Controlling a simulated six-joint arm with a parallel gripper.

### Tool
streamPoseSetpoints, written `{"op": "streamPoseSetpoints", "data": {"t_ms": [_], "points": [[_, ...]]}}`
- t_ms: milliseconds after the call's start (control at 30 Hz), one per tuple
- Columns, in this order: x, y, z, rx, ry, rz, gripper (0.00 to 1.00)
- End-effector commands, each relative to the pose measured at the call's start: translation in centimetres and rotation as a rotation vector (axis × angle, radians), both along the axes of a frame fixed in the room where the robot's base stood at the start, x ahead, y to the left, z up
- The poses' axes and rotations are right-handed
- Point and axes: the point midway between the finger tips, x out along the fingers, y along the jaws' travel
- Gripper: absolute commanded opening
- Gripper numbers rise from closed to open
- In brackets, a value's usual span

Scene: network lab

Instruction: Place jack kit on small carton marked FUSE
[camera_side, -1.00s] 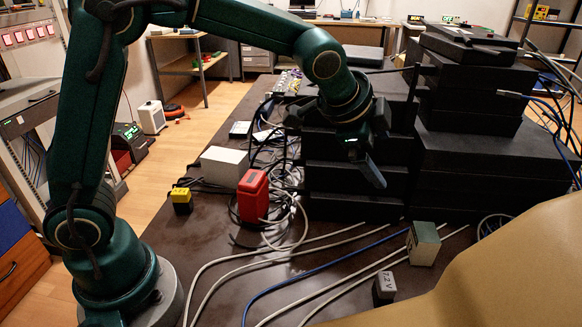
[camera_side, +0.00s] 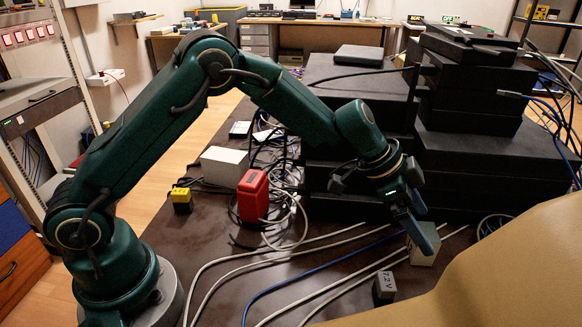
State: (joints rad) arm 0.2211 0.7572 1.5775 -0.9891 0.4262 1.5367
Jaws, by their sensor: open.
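No FUSE marking is readable on any box, and I cannot tell for sure which thing is the jack kit. A white box (camera_side: 224,166) stands at the left. A small yellow-and-black block (camera_side: 181,200) stands in front of it.
A red device (camera_side: 252,196) stands among loose cables. A grey block marked 7.2 V (camera_side: 384,288) stands in front of the cream-and-green box. Black equipment cases (camera_side: 480,150) are stacked behind my gripper. White and blue cables (camera_side: 300,275) cross the front. A tan surface (camera_side: 510,265) covers the right foreground.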

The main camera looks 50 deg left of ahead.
Motion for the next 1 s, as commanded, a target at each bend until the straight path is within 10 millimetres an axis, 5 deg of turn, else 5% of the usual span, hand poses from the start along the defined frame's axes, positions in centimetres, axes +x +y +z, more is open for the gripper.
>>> {"op": "streamPoseSetpoints", "data": {"t_ms": [1000], "points": [[3.2, -2.5, -5.6, -0.051, 0.028, 0.110, 1.00]]}}
